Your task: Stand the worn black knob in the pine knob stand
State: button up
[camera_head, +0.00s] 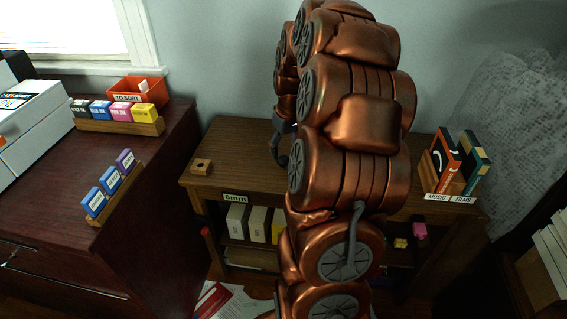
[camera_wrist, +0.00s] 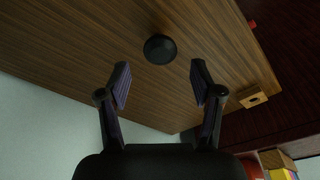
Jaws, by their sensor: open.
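The worn black knob (camera_wrist: 160,49) is a round dark piece on the brown wooden table in the wrist view. My gripper (camera_wrist: 160,74) is open and empty, with one finger on each side of the knob's line. The knob shows just beyond the fingertips, not between them. The pine knob stand (camera_wrist: 252,96) is a small light wood block with a dark hole, near the table's edge to the right. It also shows at the table's left in the head view (camera_head: 201,167). My arm hides the knob in the head view.
The wooden table (camera_head: 235,160) has bare top around the stand. A file holder (camera_head: 451,178) with orange and teal cases stands at its right end. A dark red desk (camera_head: 150,190) at left bears ink boxes and an orange bin (camera_head: 139,93).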

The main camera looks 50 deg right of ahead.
aim_at(283, 158)
jog(key=shift+w+d+f, duration=0.1)
jog(key=shift+w+f, duration=0.15)
jog(key=shift+f, duration=1.15)
jog(key=shift+w+f, duration=0.2)
jog(key=shift+f, duration=1.15)
jog(key=c, duration=1.1)
jog(key=shift+r, duration=0.1)
